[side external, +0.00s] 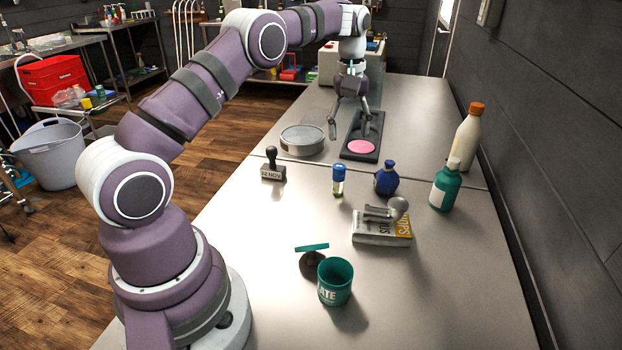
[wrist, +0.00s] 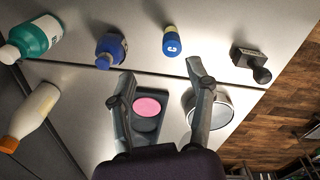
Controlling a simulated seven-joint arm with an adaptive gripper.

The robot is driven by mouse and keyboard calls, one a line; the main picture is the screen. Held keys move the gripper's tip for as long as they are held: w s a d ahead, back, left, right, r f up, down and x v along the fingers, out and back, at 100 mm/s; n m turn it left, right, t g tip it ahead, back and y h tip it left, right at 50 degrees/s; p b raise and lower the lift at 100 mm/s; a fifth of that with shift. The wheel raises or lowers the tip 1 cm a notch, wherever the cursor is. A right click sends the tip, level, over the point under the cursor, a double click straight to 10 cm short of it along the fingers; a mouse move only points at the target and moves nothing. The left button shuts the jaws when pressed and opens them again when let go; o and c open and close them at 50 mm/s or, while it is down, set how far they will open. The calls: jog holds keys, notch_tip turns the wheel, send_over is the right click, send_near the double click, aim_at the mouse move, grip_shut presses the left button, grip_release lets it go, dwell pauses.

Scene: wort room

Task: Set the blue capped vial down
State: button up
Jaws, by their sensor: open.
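The blue capped vial (side external: 338,180) stands upright on the metal table in the side view, with a blue cap and a pale lower part. In the wrist view the vial (wrist: 172,42) stands beyond my fingertips, apart from them. My gripper (side external: 348,128) is open and empty above the far part of the table, over the dark tray (side external: 345,154) with a pink disc (side external: 361,147). In the wrist view my gripper (wrist: 160,75) shows its two fingers spread wide with nothing between the tips.
A blue bottle (side external: 386,180) stands right of the vial and a stamp (side external: 272,168) left of it. A round metal tin (side external: 302,140) is near my gripper. A teal bottle (side external: 445,187), white bottle (side external: 466,140), boxed packet (side external: 382,229) and teal cup (side external: 335,282) also stand here.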

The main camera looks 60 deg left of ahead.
jog(key=s+d+r+m+t, duration=0.1)
jog(key=s+d+r+m, duration=0.3)
jog(key=r, duration=0.3)
jog(key=s+d+m+t, duration=0.2)
jog(key=s+d+m, duration=0.2)
jog(key=s, duration=0.3)
jog(key=s+d+m+t, duration=0.1)
jog(key=s+d+m, duration=0.3)
jog(key=s, duration=0.3)
jog(key=shift+d+m+t, duration=0.4)
jog(key=shift+m, duration=0.4)
jog(key=shift+s+f, duration=0.1)
